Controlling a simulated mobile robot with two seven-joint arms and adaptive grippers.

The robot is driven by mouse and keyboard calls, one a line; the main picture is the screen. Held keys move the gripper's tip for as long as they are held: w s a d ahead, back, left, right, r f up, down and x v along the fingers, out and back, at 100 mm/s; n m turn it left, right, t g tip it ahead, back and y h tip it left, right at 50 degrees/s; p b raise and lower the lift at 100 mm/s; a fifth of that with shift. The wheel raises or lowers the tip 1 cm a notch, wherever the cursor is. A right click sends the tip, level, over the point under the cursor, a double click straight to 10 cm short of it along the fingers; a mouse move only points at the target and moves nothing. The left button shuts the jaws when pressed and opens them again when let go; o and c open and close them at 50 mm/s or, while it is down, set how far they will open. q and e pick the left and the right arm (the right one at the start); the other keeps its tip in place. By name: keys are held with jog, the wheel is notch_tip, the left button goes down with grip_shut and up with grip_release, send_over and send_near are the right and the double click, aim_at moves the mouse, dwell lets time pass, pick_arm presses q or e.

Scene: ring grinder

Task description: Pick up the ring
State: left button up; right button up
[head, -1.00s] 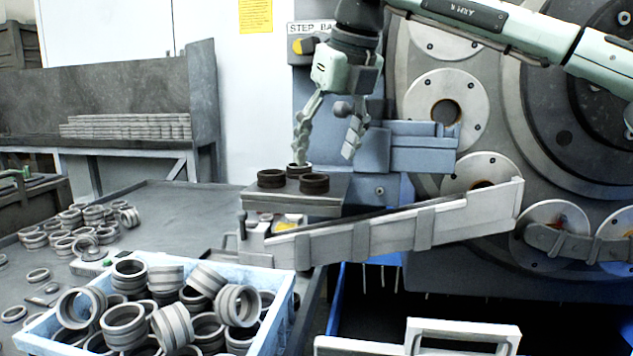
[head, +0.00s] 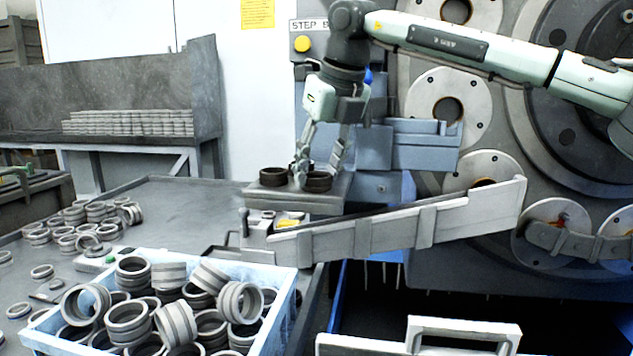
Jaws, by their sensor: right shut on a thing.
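Three dark rings sit on a small grey raised plate (head: 290,200) in the middle of the head view. The front right ring (head: 317,182) is between the fingers of my right gripper (head: 318,171), which is shut on it. This ring still appears to be at plate level. The left ring (head: 273,178) stands just left of the fingers. The back ring is mostly hidden behind the left finger. My left gripper is not in view.
A light blue crate (head: 283,305) full of grey rings stands at the front left. Several loose rings (head: 90,230) lie on the table behind it. A sloping grey chute (head: 395,232) runs right from below the plate to the large grinder (head: 560,100).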

jog(key=shift+c, duration=0.8)
jog(key=shift+r, duration=0.1)
